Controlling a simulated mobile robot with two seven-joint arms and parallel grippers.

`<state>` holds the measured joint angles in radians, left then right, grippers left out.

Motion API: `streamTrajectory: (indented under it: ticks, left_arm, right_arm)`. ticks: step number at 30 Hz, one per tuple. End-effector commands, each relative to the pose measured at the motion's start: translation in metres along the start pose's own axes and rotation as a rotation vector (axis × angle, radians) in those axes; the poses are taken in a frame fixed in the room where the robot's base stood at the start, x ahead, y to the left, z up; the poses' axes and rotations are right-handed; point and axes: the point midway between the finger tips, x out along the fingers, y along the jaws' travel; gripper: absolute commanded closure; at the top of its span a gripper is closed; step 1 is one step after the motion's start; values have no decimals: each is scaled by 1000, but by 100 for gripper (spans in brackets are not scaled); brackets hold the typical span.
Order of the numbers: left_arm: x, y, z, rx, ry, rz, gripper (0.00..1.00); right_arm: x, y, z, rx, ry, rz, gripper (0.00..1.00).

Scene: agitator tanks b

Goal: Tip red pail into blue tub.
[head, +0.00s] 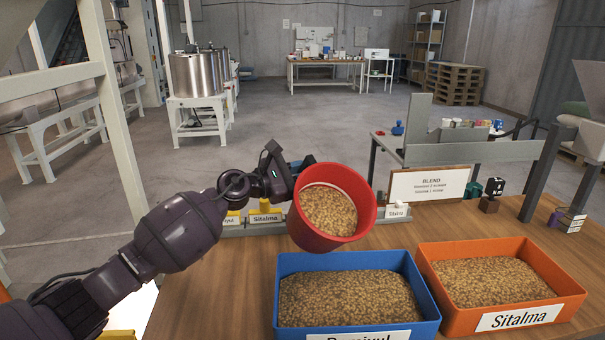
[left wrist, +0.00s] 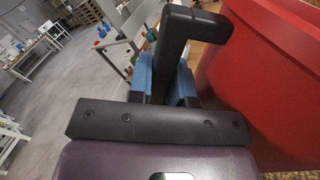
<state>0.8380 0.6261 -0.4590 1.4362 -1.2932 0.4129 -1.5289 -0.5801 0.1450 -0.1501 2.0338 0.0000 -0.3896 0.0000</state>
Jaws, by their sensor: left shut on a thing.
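The red pail (head: 360,190) is held in the air above the back edge of the blue tub (head: 432,316). It is tilted, with its mouth facing toward me, and brown pellets show inside it. My left gripper (head: 288,176) is shut on the pail at its left side; in the left wrist view the red pail (left wrist: 270,75) fills the right side, beside the dark fingers (left wrist: 178,75). The blue tub holds a layer of similar brown pellets, and its front label is partly cut off. My right gripper is not in view.
An orange tub (head: 560,285) labelled Sitalma, also holding pellets, stands right of the blue tub. A BLEND sign (head: 430,185) stands behind them. Bare wooden table (head: 200,290) lies left of the blue tub.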

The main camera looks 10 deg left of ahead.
Motion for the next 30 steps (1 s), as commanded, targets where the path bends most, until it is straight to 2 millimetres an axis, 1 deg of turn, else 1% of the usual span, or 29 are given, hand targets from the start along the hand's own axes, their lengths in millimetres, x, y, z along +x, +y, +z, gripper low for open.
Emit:
streamTrajectory:
  ticks: [1, 18, 30]
  left_arm:
    - [0, 3, 4, -1, -5, 4, 100]
    - [1, 5, 16, 89, -6, 1, 100]
    - [1, 5, 17, 100, -6, 1, 100]
  right_arm:
    - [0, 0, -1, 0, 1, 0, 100]
    - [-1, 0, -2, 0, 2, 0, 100]
    - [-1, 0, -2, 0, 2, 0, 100]
